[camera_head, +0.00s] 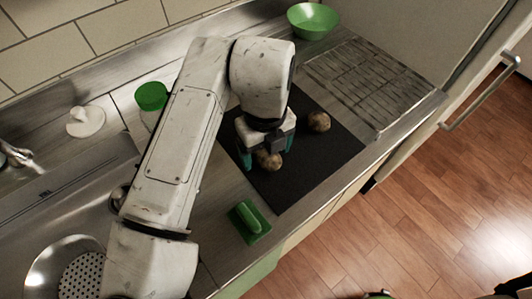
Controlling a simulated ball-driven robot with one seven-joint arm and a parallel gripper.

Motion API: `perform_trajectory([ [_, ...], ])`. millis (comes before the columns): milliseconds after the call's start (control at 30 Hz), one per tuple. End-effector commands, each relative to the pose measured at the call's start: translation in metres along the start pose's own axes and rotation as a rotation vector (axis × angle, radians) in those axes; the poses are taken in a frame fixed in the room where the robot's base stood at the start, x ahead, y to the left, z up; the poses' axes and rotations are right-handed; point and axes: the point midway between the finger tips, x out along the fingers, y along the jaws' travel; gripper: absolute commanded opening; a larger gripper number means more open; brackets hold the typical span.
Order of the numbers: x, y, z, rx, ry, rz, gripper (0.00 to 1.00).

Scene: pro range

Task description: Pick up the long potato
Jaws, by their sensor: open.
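Two brown potatoes lie on the black mat (312,163). One potato (268,160) is at my gripper, and its upper part is hidden by the gripper. The other potato (319,121) lies to the right and farther back, looks rounded, and is clear of the gripper. My gripper (264,158) points down over the nearer potato. Its teal-tipped fingers are open, one at the left and one at the right of that potato. I cannot tell whether they touch it. The nearer potato's full length is hidden.
A green bowl (313,22) stands at the back. A green-handled item (249,222) lies near the front edge. A green-lidded container (151,97) and a white lid-like item (86,121) are at the left. A sink with a strainer (82,277) is at lower left. The mat's right part is free.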

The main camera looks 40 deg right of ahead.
Motion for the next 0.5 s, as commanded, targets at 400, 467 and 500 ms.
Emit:
perform_trajectory([
  [400, -0.0004, 0.0001, 0.0000, -0.001, 0.000, 0.001, 0.46],
  [467, -0.0004, 0.0001, 0.0000, -0.001, 0.000, 0.000, 0.40],
  [500, -0.0004, 0.0001, 0.0000, -0.001, 0.000, 0.000, 0.36],
])
